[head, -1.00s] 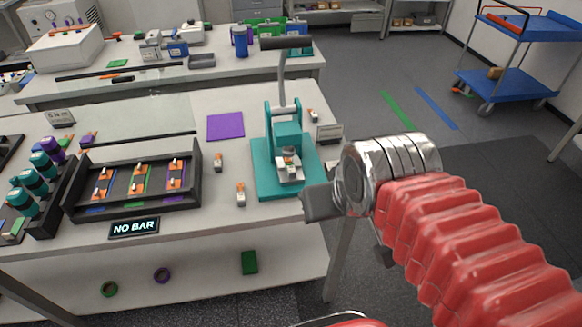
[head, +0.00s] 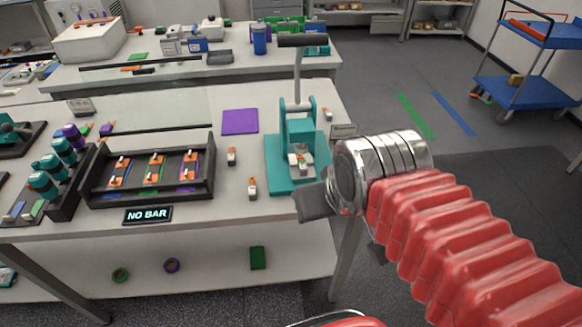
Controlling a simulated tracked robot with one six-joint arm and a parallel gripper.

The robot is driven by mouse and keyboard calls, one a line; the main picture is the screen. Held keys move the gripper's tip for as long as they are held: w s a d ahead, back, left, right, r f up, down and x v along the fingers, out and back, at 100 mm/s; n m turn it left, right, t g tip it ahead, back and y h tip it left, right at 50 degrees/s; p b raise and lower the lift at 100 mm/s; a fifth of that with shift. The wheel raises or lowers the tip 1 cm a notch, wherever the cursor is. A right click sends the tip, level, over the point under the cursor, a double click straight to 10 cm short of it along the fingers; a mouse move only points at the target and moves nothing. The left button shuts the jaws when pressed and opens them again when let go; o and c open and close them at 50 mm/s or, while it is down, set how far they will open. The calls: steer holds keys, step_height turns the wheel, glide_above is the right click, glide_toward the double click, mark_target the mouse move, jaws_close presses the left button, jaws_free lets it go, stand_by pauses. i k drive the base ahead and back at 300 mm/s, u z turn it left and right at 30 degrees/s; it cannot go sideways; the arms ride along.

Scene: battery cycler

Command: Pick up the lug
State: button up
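Several small grey-and-orange pieces that look like lugs are on the near table. One lug (head: 231,156) stands right of the black rack, and another lug (head: 252,188) is nearer the front edge. A third lug (head: 327,114) is at the back right. A similar pale piece (head: 300,163) sits in the teal press (head: 283,180). I cannot tell which one the task means. My gripper (head: 312,202) shows as a dark grey finger by the press base's front right corner, apart from the two front lugs. Its opening is hidden, and no held object shows.
The black rack (head: 208,185) with orange-topped pieces and the "NO BAR" sign (head: 147,215) lie left of the lugs. The press's tall lever (head: 298,65) rises behind my gripper. A purple mat (head: 240,121) lies at the back. The table's right edge is close to my arm.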

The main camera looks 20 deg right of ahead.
mark_target(303, 170)
steer(key=u, duration=3.15)
steer(key=k, duration=1)
steer(key=u, duration=0.35)
